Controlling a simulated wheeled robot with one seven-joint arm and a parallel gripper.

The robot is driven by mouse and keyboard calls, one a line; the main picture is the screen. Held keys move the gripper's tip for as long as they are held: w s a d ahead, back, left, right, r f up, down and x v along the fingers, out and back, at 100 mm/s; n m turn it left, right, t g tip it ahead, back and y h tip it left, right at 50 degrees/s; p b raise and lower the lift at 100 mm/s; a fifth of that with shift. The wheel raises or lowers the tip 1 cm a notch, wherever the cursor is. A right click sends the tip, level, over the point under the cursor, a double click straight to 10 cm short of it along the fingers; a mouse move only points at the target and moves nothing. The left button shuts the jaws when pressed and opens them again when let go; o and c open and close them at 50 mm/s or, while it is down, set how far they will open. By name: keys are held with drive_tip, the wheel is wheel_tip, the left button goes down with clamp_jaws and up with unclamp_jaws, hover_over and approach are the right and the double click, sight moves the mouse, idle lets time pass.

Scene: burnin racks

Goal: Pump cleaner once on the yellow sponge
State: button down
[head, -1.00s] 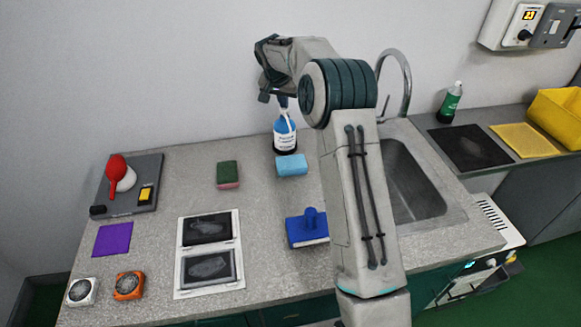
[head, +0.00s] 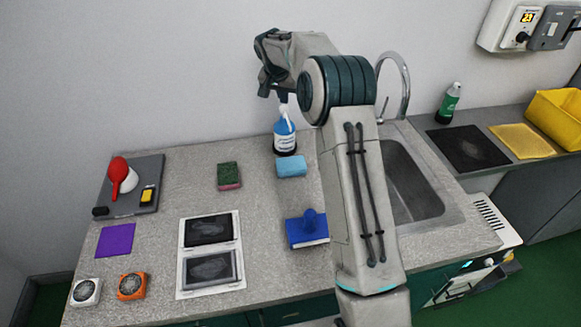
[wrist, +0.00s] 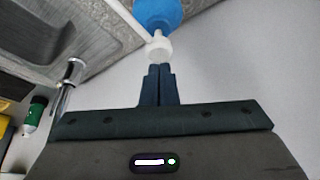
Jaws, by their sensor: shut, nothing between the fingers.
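The blue cleaner bottle (head: 285,139) with a white pump top stands upright at the back of the counter, near the wall. My gripper (head: 281,97) is just above the pump top, its fingers closed together and empty. In the wrist view the closed fingertips (wrist: 160,68) point at the white pump head (wrist: 159,48), with the blue bottle (wrist: 157,13) beyond. A blue sponge (head: 291,166) lies in front of the bottle. A green and pink sponge (head: 229,175) lies to its left. I cannot make out a clearly yellow sponge.
A dark board (head: 130,185) with a red item and a small yellow item is at left. The sink (head: 412,185), tap and green bottle (head: 449,103) are right.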

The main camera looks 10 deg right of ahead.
wheel_tip(320, 180, up, 6)
drive_tip(key=p, duration=0.4)
idle(0.4)
idle(0.3)
drive_tip(key=s+r+n+b, duration=0.15)
drive_tip(key=s+r, duration=0.25)
drive_tip(key=s, duration=0.8)
drive_tip(key=s+r+n+b, duration=0.15)
drive_tip(key=s+r, duration=0.25)
drive_tip(key=s, duration=0.8)
drive_tip(key=s+f+n+y, duration=0.1)
drive_tip(key=s+f, duration=0.2)
drive_tip(key=s, duration=0.8)
drive_tip(key=s+f+n+y+b, duration=0.1)
drive_tip(key=s+f, duration=0.3)
drive_tip(key=s, duration=0.8)
drive_tip(key=shift+f+n, duration=0.3)
drive_tip(key=shift+n, duration=0.2)
